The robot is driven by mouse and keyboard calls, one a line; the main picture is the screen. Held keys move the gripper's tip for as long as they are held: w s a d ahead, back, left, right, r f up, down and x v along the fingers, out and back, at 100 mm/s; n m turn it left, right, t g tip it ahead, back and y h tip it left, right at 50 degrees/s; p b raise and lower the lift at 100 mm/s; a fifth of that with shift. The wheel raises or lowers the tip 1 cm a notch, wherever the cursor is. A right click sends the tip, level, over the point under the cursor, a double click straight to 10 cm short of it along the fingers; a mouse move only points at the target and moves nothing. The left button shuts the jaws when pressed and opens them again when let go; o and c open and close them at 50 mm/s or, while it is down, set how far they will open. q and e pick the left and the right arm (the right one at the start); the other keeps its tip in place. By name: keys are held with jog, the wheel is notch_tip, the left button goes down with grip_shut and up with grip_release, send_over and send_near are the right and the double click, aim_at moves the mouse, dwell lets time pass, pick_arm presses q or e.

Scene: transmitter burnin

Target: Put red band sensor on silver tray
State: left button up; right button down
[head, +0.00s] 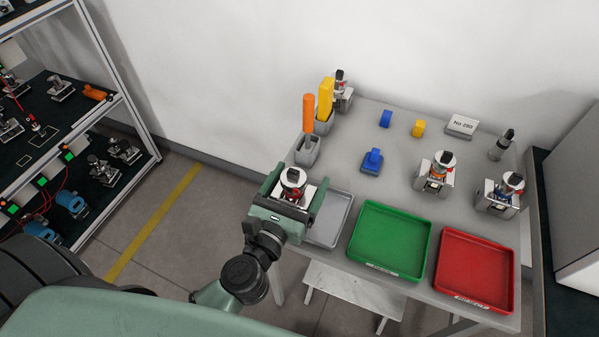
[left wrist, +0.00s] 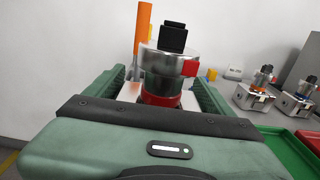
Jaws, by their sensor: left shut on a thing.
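The red band sensor (head: 292,183) is a silver cylinder with a black top and a red band low on its body. It is upright between the fingers of my left gripper (head: 290,192), which is shut on it. In the left wrist view the red band sensor (left wrist: 164,75) fills the space between the green fingers. The silver tray (head: 327,222) lies at the table's left front, just right of and partly behind the gripper. I cannot tell how high the sensor is above the table. My right gripper is not in view.
A green tray (head: 390,240) and a red tray (head: 476,269) lie right of the silver tray. Sensors with orange (head: 435,172) and blue (head: 500,194) bands stand farther right. Orange (head: 308,118) and yellow (head: 325,97) handled tools stand in holders behind. A shelf rack (head: 75,130) is at left.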

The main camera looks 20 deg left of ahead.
aim_at(300, 194)
pick_arm(q)
jog(key=shift+f+b, duration=1.15)
jog(key=shift+f, duration=1)
jog(key=shift+f, duration=0.1)
jog(key=shift+f, duration=0.1)
jog(key=o, duration=2)
jog(key=shift+f, duration=0.1)
jog(key=shift+c, duration=0.2)
jog(key=shift+r, duration=0.2)
